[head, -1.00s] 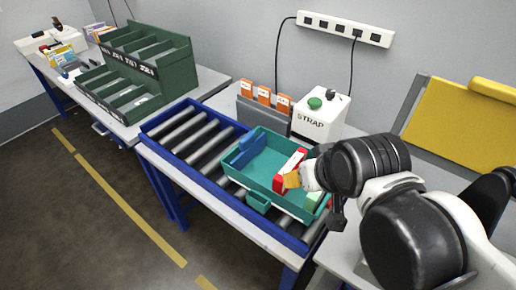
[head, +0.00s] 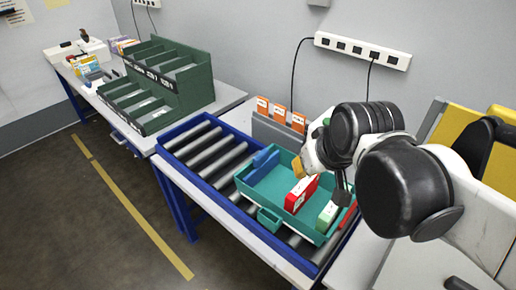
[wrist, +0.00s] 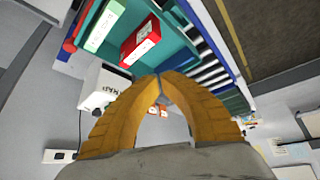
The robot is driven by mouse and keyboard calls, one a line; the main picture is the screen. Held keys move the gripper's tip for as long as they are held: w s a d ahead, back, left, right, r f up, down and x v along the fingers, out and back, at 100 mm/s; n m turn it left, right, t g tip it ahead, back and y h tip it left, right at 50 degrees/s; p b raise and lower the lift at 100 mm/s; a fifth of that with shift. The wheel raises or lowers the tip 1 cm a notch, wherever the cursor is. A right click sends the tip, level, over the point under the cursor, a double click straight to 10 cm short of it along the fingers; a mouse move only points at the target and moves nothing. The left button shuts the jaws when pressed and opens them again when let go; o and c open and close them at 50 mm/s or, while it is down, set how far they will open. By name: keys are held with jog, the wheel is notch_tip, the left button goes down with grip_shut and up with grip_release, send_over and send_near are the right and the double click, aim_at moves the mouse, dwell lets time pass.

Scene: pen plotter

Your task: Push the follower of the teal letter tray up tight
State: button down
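The teal letter tray (head: 247,193) sits on the roller conveyor, and its rim also shows at the top of the wrist view (wrist: 180,57). Inside, a blue upright piece (head: 262,161), perhaps the follower, stands at the left end. A red block (head: 301,193) stands near the middle and a pale green block (head: 327,214) near the right end, with gaps between them. In the wrist view the red block (wrist: 140,41) and green block (wrist: 103,27) show ahead of my fingers. My gripper (head: 298,170) is above the tray's back side, its orange fingertips touching and empty (wrist: 163,77).
The blue-framed conveyor (head: 205,130) has bare rollers left of the tray. A white STRAP box (wrist: 103,87) stands beside the tray, mostly hidden by my arm in the head view. Orange cards (head: 279,113) stand in a grey holder behind. A green sorting rack (head: 165,85) is farther left.

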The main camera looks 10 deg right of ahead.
aim_at(309, 183)
jog(key=w+a+f+n+g+y+p, duration=0.1)
jog(key=w+a+n, duration=0.2)
jog(key=w, duration=0.8)
jog(key=w+a+f+n+g+y+p, duration=0.1)
jog(key=w+a+n+g+p, duration=0.15)
jog(key=w, duration=0.95)
jog(key=shift+n, duration=0.65)
jog(key=b+x, duration=0.1)
jog(key=x, duration=0.4)
jog(key=d+b+x, duration=0.1)
jog(key=x, duration=0.4)
jog(key=w+b+x, duration=0.1)
jog(key=b+x, duration=0.1)
jog(key=x, duration=0.4)
jog(key=shift+d, duration=0.3)
jog(key=s+d, duration=1)
jog(key=s, duration=0.1)
jog(key=s+d, duration=0.5)
jog(key=s, duration=0.1)
jog(key=shift+s, duration=0.1)
jog(key=shift+a, duration=0.1)
